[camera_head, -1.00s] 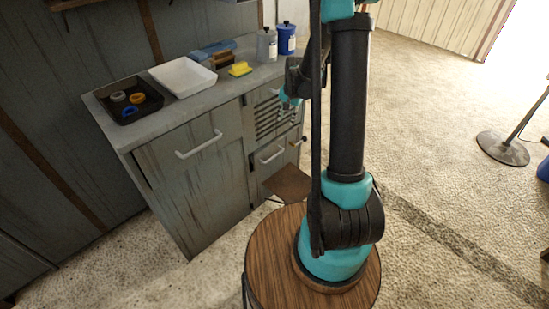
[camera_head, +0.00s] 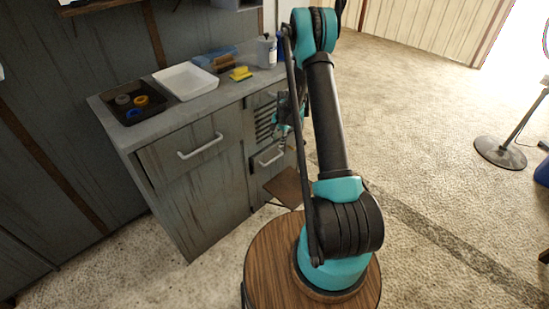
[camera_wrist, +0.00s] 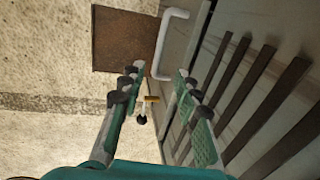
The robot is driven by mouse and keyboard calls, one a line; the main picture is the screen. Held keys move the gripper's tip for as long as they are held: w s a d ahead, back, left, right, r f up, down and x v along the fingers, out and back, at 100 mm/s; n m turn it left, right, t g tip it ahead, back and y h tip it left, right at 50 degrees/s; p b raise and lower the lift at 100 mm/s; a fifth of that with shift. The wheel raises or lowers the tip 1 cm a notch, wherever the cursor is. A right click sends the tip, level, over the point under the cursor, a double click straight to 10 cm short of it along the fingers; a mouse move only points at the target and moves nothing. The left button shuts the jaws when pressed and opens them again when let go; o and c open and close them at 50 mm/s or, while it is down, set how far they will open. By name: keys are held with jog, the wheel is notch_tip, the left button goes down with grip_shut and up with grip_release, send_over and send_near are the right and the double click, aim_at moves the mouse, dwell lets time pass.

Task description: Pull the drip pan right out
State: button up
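A white bar handle (camera_wrist: 168,40) sits on the lower front of the grey cabinet, below dark slats, ahead of my gripper in the wrist view. The same handle (camera_head: 271,158) shows in the head view on a low panel (camera_head: 262,174), which appears shut; I cannot tell for sure that this is the drip pan. My gripper (camera_wrist: 158,76) is open and empty, its fingertips short of the handle and apart from it. In the head view my arm partly hides the gripper and the cabinet's right side.
A brown plate (camera_head: 289,187) lies low in front of the cabinet. The slatted vent (camera_head: 264,122) is beside my gripper. A tray, sponge and bottles stand on the countertop.

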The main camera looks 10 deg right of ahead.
aim_at(274, 159)
jog(key=f, duration=0.4)
jog(key=w+a+f, duration=0.1)
jog(key=f, duration=0.3)
jog(key=w+f, duration=0.1)
jog(key=f, duration=0.4)
jog(key=shift+a+f, duration=0.1)
jog(key=shift+a, duration=0.15)
jog(key=shift+c, duration=0.4)
grip_shut()
